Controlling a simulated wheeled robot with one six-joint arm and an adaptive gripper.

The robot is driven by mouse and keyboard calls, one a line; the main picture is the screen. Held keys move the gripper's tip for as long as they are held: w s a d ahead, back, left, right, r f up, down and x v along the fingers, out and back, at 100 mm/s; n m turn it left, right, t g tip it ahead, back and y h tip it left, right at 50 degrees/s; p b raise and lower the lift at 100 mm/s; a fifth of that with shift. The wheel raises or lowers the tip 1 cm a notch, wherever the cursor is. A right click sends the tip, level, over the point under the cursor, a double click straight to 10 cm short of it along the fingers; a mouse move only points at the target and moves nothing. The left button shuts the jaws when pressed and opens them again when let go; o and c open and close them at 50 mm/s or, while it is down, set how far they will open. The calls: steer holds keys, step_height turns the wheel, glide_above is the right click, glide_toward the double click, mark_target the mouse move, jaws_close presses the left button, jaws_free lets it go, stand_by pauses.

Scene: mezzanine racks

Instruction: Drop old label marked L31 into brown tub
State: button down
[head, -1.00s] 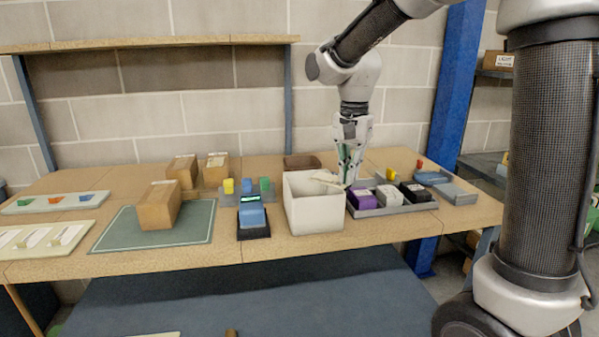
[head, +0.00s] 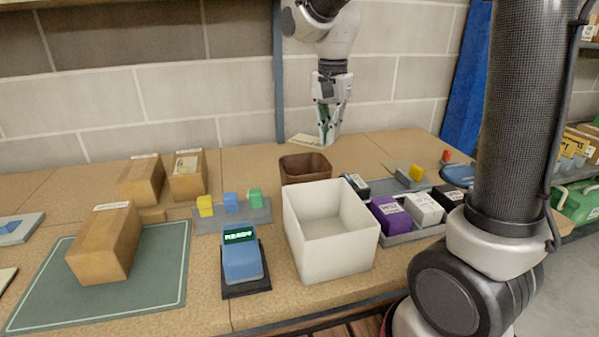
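The brown tub (head: 305,173) stands on the bench behind the white bin, open at the top. My gripper (head: 328,138) is above and slightly right of the tub, fingers pointing down. A flat pale label (head: 304,140) sticks out to the left from its fingertips, so it looks shut on the label. The label appears to be above the tub's far side; how far back it is I cannot tell. The mark on this label is too small to read.
The tall white bin (head: 336,249) stands in front of the tub and looks empty. A label printer (head: 241,259) reading READY is left of it. A grey tray (head: 403,238) with purple, white and black boxes is to the right. Cardboard boxes (head: 105,245) stand at left.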

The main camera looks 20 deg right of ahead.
steer(key=shift+w+f, duration=0.15)
steer(key=shift+f, duration=2.85)
steer(key=c, duration=1.6)
jaws_free()
steer(key=shift+o, duration=0.2)
steer(key=shift+r, duration=0.1)
step_height(320, 180, up, 12)
steer(key=shift+f, duration=0.1)
